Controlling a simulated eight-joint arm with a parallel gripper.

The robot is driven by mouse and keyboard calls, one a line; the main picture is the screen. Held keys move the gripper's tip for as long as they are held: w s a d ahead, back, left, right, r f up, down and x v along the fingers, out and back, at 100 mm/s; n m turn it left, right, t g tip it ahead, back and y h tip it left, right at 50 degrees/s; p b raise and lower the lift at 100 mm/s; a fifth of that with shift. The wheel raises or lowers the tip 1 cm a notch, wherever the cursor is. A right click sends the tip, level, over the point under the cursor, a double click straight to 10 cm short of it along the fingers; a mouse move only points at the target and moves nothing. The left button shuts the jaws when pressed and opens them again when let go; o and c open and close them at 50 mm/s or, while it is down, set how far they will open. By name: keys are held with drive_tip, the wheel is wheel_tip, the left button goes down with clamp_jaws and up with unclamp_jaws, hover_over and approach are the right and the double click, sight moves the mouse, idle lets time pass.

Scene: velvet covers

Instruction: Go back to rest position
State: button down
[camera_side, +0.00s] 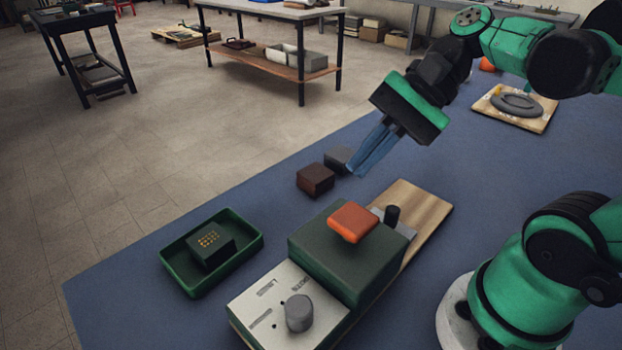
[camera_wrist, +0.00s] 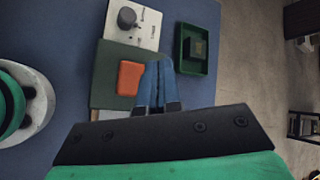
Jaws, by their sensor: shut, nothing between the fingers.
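My gripper (camera_side: 358,168) has blue fingers that are shut with nothing between them. In the side view it hangs in the air at a slant, above the blue table and behind the dark green box (camera_side: 335,262). In the wrist view the shut fingertips (camera_wrist: 156,66) show beside an orange block (camera_wrist: 131,77). The orange block (camera_side: 352,221) lies on top of the dark green box. My arm reaches in from the upper right of the side view.
A green tray (camera_side: 172,279) holds a dark block (camera_side: 211,246) with gold dots. A brown block (camera_side: 315,180) and a grey block (camera_side: 337,159) sit near the fingers. A pale panel with a grey knob (camera_side: 299,313) adjoins the green box. A wooden board (camera_side: 534,122) holds a grey ring-shaped part.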

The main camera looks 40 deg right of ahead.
idle(0.3)
drive_tip(key=f+n+h, duration=0.1)
drive_tip(key=w+d+f+n+h, duration=0.1)
drive_tip(key=d+f+n+h, duration=0.1)
drive_tip(key=f, duration=0.1)
drive_tip(key=shift+w+n+t+h, duration=0.3)
drive_tip(key=shift+n+t, duration=0.1)
drive_tip(key=w+d+n+t+h, duration=0.1)
drive_tip(key=n, duration=0.2)
drive_tip(key=w+d+f+n+t+h, duration=0.1)
drive_tip(key=n+h, duration=0.1)
drive_tip(key=w+d+n+t+h, duration=0.1)
drive_tip(key=w+n+h, duration=0.1)
drive_tip(key=n, duration=0.1)
drive_tip(key=shift+d+f+n, duration=0.1)
drive_tip(key=shift+f+n, duration=0.2)
